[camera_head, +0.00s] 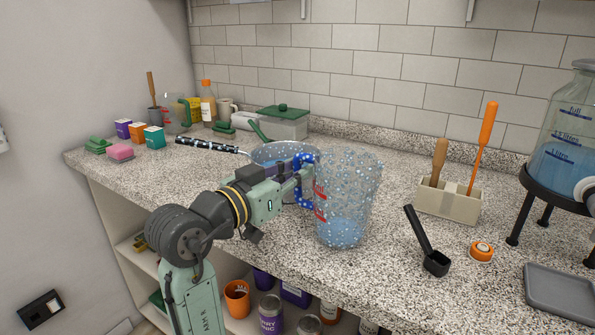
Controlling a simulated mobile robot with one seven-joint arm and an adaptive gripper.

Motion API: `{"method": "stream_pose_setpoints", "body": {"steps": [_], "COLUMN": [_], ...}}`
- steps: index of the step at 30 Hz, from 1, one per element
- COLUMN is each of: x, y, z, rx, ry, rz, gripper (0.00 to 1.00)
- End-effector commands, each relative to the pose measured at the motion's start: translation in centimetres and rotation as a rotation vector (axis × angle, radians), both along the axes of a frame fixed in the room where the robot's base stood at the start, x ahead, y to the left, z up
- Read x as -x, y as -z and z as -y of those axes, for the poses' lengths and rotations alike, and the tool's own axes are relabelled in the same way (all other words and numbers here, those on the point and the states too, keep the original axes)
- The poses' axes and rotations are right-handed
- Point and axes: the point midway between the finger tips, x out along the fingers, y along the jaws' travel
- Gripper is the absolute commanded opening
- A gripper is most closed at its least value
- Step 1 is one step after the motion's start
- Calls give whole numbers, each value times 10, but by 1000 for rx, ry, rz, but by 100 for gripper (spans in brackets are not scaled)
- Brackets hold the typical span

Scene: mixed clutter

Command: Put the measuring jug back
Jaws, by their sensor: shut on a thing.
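A clear measuring jug (346,205) with blue speckles, red markings and a blue handle is upright near the front edge of the counter. Its lower part looks blue. My gripper (303,184) comes from the left and is shut on the jug's handle, with the fingertips partly hidden by it. I cannot tell whether the jug's base touches the counter or is slightly above it. A second clear jug (177,115) with a green handle stands at the back left.
A pan (270,152) with a speckled handle sits behind my gripper. A utensil holder (449,201), a black scoop (434,260), an orange-topped item (482,251), a grey tray (561,292) and a dispenser on a stand (562,145) are at right. Clear counter lies behind the jug.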

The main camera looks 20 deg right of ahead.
Motion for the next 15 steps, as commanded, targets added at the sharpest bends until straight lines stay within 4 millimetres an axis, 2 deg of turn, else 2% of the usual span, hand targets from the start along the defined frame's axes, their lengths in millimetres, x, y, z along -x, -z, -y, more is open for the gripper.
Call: {"method": "stream_pose_setpoints", "body": {"steps": [14,15], "x": [1,1], "y": [8,7], "z": [0,0], "rx": [2,0], "ry": [0,0], "rz": [1,1], "gripper": [0,13]}}
